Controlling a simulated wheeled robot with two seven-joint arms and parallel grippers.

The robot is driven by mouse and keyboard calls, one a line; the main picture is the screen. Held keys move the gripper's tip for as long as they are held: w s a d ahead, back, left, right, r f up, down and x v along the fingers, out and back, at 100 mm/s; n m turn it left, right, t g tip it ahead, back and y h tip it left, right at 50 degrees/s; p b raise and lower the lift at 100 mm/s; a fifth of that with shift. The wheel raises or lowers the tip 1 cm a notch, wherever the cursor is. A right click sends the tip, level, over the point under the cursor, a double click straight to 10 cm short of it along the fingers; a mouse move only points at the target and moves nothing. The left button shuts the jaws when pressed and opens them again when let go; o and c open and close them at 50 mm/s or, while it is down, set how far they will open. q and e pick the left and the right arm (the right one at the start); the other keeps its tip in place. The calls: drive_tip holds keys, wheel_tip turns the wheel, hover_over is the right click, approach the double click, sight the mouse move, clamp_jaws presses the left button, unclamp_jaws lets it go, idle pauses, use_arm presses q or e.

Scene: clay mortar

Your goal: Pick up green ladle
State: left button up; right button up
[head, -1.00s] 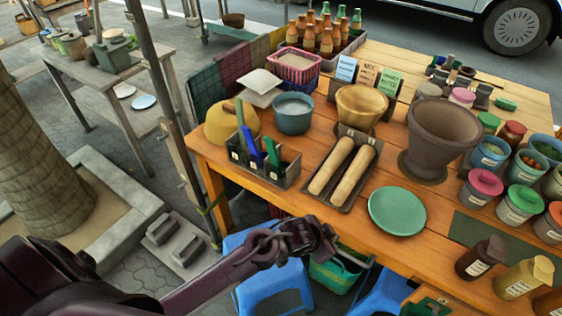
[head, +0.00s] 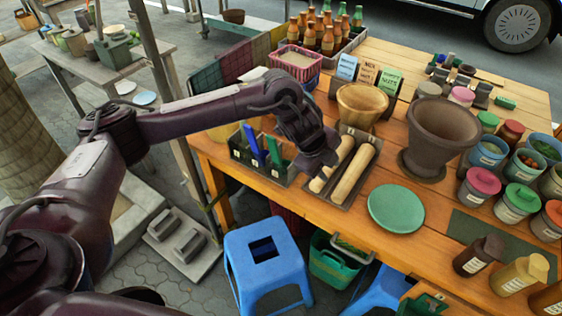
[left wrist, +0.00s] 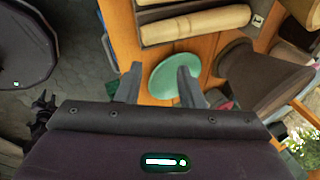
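A dark caddy (head: 262,176) stands near the left edge of the wooden table. A green handle (head: 273,151) and a blue handle (head: 252,146) stick up from it; the green one may be the ladle, but its lower part is hidden. My left gripper (head: 317,172) is over the table just right of the caddy, above the tray with wooden rollers. In the left wrist view its two fingers (left wrist: 158,78) are spread apart with nothing between them. The caddy does not show in that view. My right gripper is not in view.
Wooden rollers (head: 354,172) lie in a dark tray. A green plate (head: 396,209) and a large brown mortar (head: 441,135) are to the right. A wooden bowl (head: 361,106) and a pink basket (head: 295,64) stand behind. A blue stool (head: 265,262) is below the table edge.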

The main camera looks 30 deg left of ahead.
sight(270, 137)
use_arm(q)
drive_tip(key=a+r+y, duration=0.1)
drive_tip(key=a+r, duration=0.1)
drive_tip(key=a, duration=0.3)
drive_tip(key=a+r+n+g+y, duration=0.1)
drive_tip(key=a+r, duration=0.2)
drive_tip(key=a, duration=0.2)
drive_tip(key=a+r+n+y, duration=0.1)
drive_tip(key=a+r, duration=0.1)
drive_tip(key=a, duration=0.4)
drive_tip(key=shift+s+a+r+g, duration=0.1)
drive_tip(key=shift+s+r+g, duration=0.1)
drive_tip(key=shift+g, duration=0.1)
drive_tip(key=shift+b+x, duration=0.4)
drive_tip(key=shift+x, duration=0.5)
drive_tip(key=shift+w+f, duration=0.1)
drive_tip(key=shift+f, duration=0.25)
drive_tip(key=p+x, duration=0.2)
drive_tip(key=x, duration=0.1)
drive_tip(key=shift+f, duration=0.25)
drive_tip(key=shift+w+f, duration=0.15)
drive_tip(key=shift+f, duration=0.4)
clamp_jaws()
